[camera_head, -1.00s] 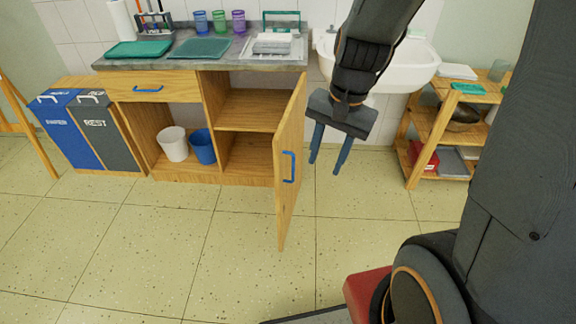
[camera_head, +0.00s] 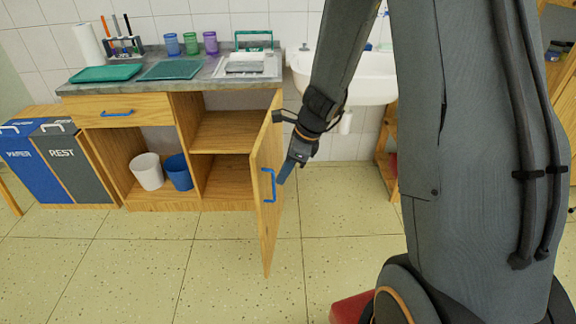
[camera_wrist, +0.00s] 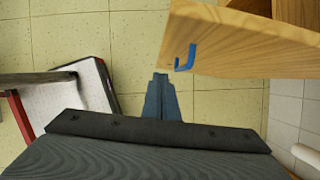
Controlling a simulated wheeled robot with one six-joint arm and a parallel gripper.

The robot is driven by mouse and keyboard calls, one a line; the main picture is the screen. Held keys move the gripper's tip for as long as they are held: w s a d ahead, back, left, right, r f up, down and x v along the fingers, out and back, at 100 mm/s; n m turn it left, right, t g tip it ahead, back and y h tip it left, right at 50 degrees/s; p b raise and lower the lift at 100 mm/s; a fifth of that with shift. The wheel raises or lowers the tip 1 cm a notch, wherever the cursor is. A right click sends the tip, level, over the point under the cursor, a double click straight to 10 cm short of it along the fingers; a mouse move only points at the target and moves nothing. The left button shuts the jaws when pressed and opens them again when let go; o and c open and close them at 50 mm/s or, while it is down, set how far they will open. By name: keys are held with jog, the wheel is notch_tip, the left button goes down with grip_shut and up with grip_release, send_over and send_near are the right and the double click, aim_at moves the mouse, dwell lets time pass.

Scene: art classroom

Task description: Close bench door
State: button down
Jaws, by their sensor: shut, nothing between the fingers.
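The bench (camera_head: 150,106) has a wooden door (camera_head: 267,200) standing open, swung out toward me from the right end of its open compartment. The door has a blue handle (camera_head: 269,186). My gripper (camera_head: 284,178) is shut and empty, just right of the door's handle level in the head view. In the wrist view the blue fingers (camera_wrist: 161,84) are together, and the door (camera_wrist: 245,42) with its blue handle (camera_wrist: 186,58) lies just beyond them to the upper right. I cannot tell whether the fingers touch the door.
A white bucket (camera_head: 147,171) and a blue bucket (camera_head: 178,172) stand inside the bench. Bins (camera_head: 74,164) stand at its left. A white sink (camera_head: 362,78) hangs on the wall at the right. The tiled floor (camera_head: 150,255) in front is clear.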

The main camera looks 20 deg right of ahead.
aim_at(259, 191)
jog(key=shift+w+a+f, duration=0.35)
jog(key=shift+a+f, duration=0.1)
jog(key=shift+a, duration=0.3)
jog(key=shift+w+a+f, duration=0.35)
jog(key=shift+a+f, duration=0.1)
jog(key=shift+a, duration=0.35)
jog(key=shift+w+a+f, duration=0.35)
jog(key=shift+a+f, duration=0.1)
jog(key=shift+a, duration=0.3)
jog(key=shift+w+a, duration=0.1)
